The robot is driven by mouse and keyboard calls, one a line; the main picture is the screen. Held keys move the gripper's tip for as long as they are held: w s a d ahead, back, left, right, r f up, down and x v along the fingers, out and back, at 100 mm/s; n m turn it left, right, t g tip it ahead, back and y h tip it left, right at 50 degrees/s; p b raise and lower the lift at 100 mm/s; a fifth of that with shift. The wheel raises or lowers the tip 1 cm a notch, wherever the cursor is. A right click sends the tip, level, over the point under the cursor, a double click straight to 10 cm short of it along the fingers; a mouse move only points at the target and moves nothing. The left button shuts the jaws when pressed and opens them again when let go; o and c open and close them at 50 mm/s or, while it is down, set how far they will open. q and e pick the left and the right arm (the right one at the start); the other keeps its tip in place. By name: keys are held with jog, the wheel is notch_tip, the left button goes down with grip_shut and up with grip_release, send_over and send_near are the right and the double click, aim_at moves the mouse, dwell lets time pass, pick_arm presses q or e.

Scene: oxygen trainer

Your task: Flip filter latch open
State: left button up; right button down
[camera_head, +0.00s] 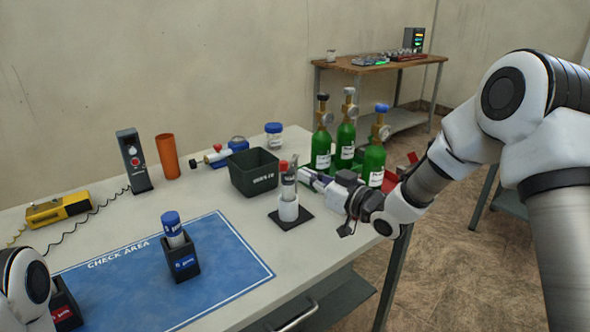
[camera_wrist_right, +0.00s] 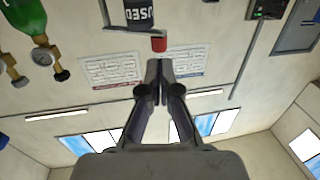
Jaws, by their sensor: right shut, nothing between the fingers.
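A filter unit stands on a small black base plate on the table, with a white cylindrical body (camera_head: 288,208), a grey upper part and a red piece (camera_head: 283,165) at its top. Which part is the latch is too small to tell. My right gripper (camera_head: 304,174) comes in from the right, its fingers shut and empty beside the grey upper part. Contact cannot be told. In the right wrist view the closed fingertips (camera_wrist_right: 160,64) point at a red piece (camera_wrist_right: 158,45) just beyond them. My left gripper is out of view; only part of my left arm shows at lower left.
A dark bin (camera_head: 254,180) stands behind the filter unit. Green gas bottles (camera_head: 346,143) stand behind my right gripper. A black holder (camera_head: 181,262) with a blue-capped cylinder is on the blue check mat (camera_head: 120,300). An orange tube (camera_head: 167,156) stands at the back.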

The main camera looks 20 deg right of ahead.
aim_at(286, 166)
jog(key=x, duration=0.4)
jog(key=shift+w, duration=0.15)
